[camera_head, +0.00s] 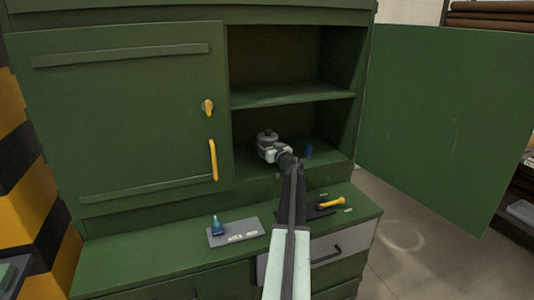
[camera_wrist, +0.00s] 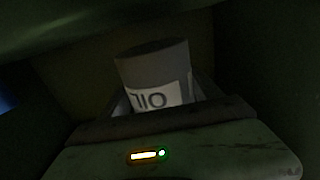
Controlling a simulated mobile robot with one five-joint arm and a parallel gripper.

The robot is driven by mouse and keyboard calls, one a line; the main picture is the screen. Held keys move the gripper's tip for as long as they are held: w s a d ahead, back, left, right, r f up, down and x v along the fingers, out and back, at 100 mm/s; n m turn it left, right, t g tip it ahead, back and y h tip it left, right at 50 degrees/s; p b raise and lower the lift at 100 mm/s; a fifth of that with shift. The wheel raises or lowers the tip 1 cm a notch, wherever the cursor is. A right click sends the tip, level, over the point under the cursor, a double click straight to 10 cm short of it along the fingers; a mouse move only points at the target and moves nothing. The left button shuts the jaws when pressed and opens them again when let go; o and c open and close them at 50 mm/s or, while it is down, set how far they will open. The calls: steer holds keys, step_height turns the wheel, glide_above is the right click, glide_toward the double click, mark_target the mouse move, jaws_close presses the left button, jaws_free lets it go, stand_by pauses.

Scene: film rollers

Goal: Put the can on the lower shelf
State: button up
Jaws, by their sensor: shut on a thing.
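The can (camera_head: 267,135) is grey with a dark top, inside the open right side of the green cabinet. In the wrist view, the can (camera_wrist: 153,75) fills the middle and shows a pale label with dark letters. My gripper (camera_head: 270,149) is shut on the can, reaching into the lower compartment. The lower shelf (camera_head: 252,165) lies beneath the can. I cannot tell whether the can's bottom touches it, as my gripper hides that part.
A blue object (camera_head: 308,150) stands on the lower shelf, right of my gripper. The upper shelf (camera_head: 292,96) is empty. The right door (camera_head: 445,120) is swung open.

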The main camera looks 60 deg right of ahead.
steer(key=f+b, duration=0.4)
steer(key=shift+w+d, duration=0.15)
steer(key=shift+d, duration=0.1)
steer(key=shift+r, duration=0.2)
steer(key=shift+f, duration=0.2)
steer(key=o, duration=1.5)
steer(key=shift+r, duration=0.1)
steer(key=shift+r+p, duration=0.15)
steer(key=shift+p, duration=0.15)
steer(key=v, duration=1.2)
